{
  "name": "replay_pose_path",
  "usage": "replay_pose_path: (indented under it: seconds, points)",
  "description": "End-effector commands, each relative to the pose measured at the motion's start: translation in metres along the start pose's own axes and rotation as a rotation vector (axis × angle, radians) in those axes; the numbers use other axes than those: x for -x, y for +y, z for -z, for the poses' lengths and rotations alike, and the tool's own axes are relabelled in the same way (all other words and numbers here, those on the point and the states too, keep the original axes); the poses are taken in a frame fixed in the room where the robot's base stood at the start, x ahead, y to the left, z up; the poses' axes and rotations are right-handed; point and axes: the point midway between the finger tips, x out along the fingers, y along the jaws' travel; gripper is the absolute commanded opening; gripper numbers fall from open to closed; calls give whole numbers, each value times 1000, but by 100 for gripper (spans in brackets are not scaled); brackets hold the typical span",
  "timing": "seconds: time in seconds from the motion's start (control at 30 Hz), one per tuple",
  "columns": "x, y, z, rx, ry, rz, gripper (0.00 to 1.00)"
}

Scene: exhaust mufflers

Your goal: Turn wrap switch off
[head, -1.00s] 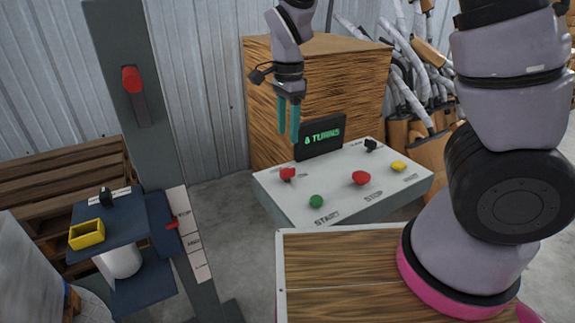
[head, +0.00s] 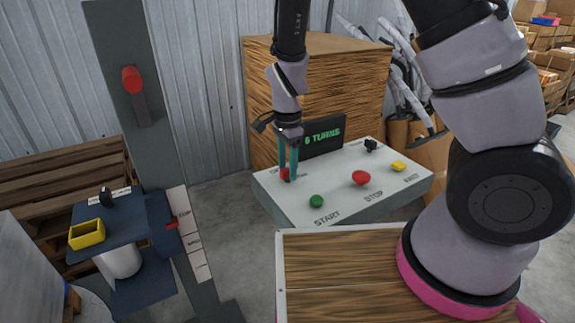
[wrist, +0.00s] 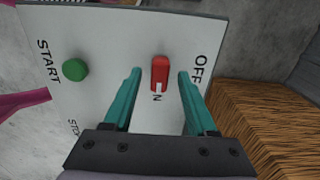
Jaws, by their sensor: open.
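The red switch (wrist: 160,72) sits on the pale control panel (wrist: 113,38). In the wrist view, OFF is printed to its right and a label ending in N is just below it. A white mark shows on the end of the switch nearest that N. My gripper (head: 288,176) is open and low over the panel's left side. Its teal fingers stand on either side of the red switch, with a gap visible on both sides in the wrist view. In the head view the fingers partly hide the switch.
The panel also bears a green START button (head: 316,201), a red STOP button (head: 360,178), a yellow button (head: 398,166) and a black knob (head: 371,145). A display (head: 322,136) reading TURNS stands behind. A wooden crate (head: 345,85) is behind it; a dark post (head: 140,120) stands left.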

Motion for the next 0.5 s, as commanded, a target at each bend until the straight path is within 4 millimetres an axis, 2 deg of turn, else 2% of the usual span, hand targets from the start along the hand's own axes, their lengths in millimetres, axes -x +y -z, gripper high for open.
replay_pose_path:
  seconds: [0.07,0.1,0.23,0.5]
  points:
    - [0,0,0,0,0,0,57]
    - [0,0,0,0,0,0,50]
    - [0,0,0,0,0,0,0]
    - [0,0,0,9,0,1,0]
